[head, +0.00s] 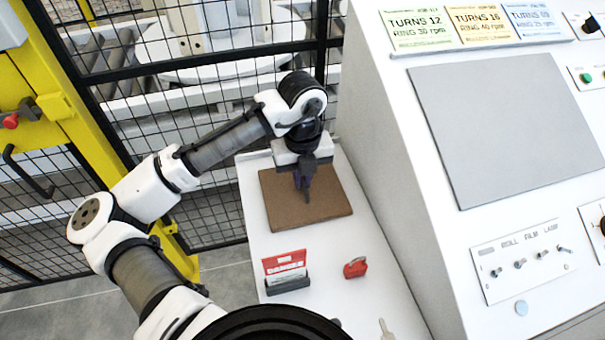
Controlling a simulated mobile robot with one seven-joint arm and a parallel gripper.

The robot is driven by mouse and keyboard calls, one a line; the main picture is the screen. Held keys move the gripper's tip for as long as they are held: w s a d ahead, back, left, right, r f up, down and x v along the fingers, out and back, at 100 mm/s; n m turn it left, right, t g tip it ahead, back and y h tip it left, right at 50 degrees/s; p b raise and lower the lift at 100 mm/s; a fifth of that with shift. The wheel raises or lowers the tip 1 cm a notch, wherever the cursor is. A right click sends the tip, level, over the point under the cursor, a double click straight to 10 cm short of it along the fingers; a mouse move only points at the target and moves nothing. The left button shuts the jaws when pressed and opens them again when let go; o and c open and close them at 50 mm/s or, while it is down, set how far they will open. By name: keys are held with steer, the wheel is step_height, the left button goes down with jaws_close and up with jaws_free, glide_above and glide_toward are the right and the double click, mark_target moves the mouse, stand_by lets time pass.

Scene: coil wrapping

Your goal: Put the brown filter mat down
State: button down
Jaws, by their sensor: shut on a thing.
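The brown filter mat (325,206) is a flat, rectangular brown sheet over the white side shelf, left of the sloped console. My gripper (304,192) points down over the mat's upper middle, with its dark fingers at the mat. It is shut on the mat. The fingers and wrist hide part of the mat's far edge. From this view I cannot tell whether the mat rests on the shelf or is held just above it.
On the white shelf (350,263), a red and white danger sign (285,270) stands in a dark holder, beside a red padlock (355,267). A key (386,329) lies near the front. The white console (385,180) rises at right. A black mesh fence (215,215) stands at left.

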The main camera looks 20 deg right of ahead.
mark_target(303, 181)
steer(key=shift+f, duration=0.1)
steer(key=c, duration=2)
jaws_free()
steer(key=shift+f, duration=0.1)
steer(key=o, duration=0.4)
steer(key=shift+o, duration=0.2)
step_height(303, 181, up, 12)
steer(key=b, duration=0.2)
steer(key=shift+r, duration=0.25)
